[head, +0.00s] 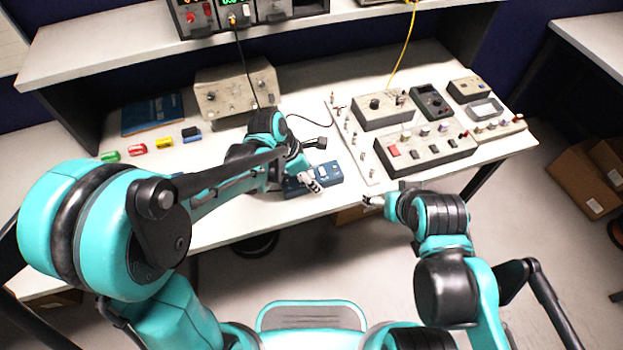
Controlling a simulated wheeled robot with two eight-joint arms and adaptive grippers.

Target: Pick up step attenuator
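A small blue box with pale marks on its top, which looks like the step attenuator (330,172), lies flat on the bench near its front edge. My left gripper (314,164) is over the left part of this box, with its fingers spread apart. One finger reaches down at the box top and the other is behind it. I cannot tell whether it touches the box. My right gripper (372,200) is off the bench's front edge, right of the box, and its fingers are too small to read.
A beige instrument (238,90) stands behind with a black cable. Small green, red, yellow and blue pieces (164,142) lie at the left. A panel with several control boxes (425,150) fills the right side. A shelf (110,40) overhangs the back.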

